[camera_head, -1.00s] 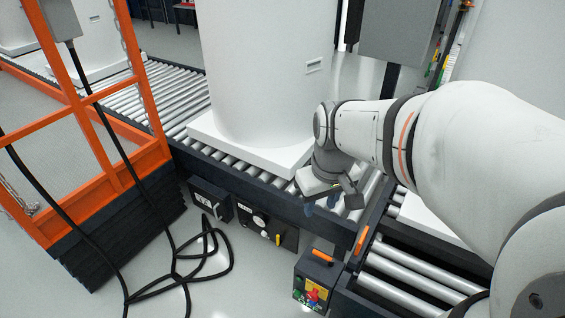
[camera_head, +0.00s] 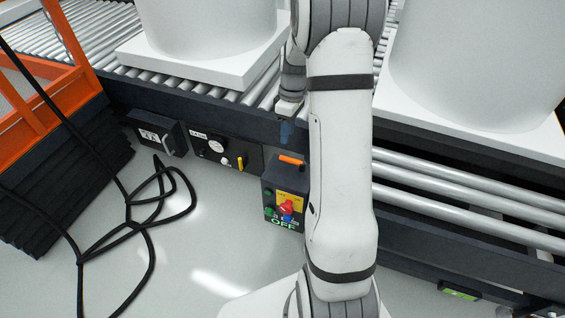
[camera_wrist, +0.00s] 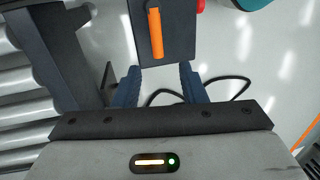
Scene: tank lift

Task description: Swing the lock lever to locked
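An orange lever (camera_head: 291,160), which I take to be the lock lever, lies along the top of a dark control box (camera_head: 270,200). In the wrist view the lever (camera_wrist: 155,33) lies ahead of my gripper, roughly in line with the gap between the fingers. My gripper (camera_wrist: 160,76) is open, with its two blue fingers apart and nothing between them. In the head view my gripper (camera_head: 287,131) points down just above and behind the lever, partly beside my arm. The fingers appear apart from the lever. The box front has a red knob, a green button and the word OFF.
Roller conveyors (camera_head: 450,185) run behind and to the right, with a white tank (camera_head: 205,30) on a white base. Other panels (camera_head: 213,148) line the conveyor's side, one with a yellow handle (camera_head: 240,162). Black cable (camera_head: 135,225) loops on the floor at left.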

